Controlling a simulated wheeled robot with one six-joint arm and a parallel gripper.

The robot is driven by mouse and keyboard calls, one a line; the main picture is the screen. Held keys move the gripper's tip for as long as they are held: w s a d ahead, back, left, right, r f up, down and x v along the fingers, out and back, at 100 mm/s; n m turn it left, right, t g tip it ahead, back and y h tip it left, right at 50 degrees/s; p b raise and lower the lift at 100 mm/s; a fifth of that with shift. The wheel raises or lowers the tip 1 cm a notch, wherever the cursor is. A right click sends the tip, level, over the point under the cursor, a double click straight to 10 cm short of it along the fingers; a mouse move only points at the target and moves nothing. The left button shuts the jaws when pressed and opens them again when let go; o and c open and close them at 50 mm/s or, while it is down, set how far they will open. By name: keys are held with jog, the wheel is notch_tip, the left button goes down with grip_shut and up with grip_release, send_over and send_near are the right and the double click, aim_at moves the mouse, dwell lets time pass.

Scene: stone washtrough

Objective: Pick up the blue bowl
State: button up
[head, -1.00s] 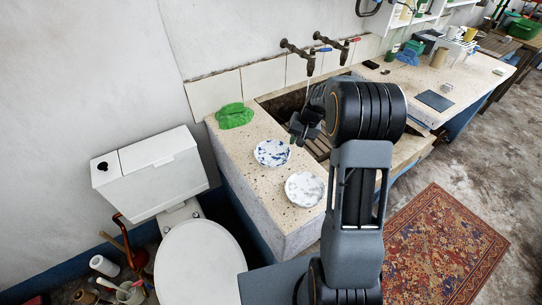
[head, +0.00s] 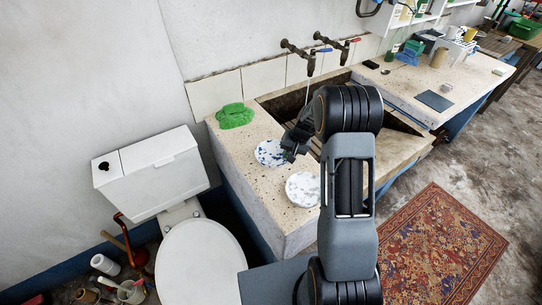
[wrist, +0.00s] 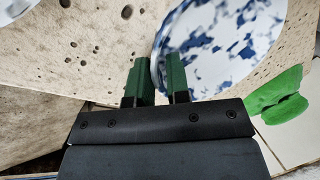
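The blue bowl (head: 266,153), white with blue blotches, sits on the speckled stone ledge of the trough. It also fills the upper middle of the wrist view (wrist: 222,42). My gripper (head: 289,155) is at the bowl's right side and hides part of it in the head view. In the wrist view its two green fingers (wrist: 161,82) are apart, with a gap between them. The bowl's near rim shows in line with that gap. I cannot tell whether the fingers touch the bowl.
A paler white bowl with grey mottling (head: 303,188) sits on the ledge in front of the blue one. A green cloth (head: 235,116) lies behind it. The sunken trough is to the right, with two taps (head: 298,52) above. A toilet (head: 196,255) stands at the left.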

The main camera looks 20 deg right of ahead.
jog(key=shift+c, duration=0.4)
grip_shut()
jog(key=shift+r, duration=0.1)
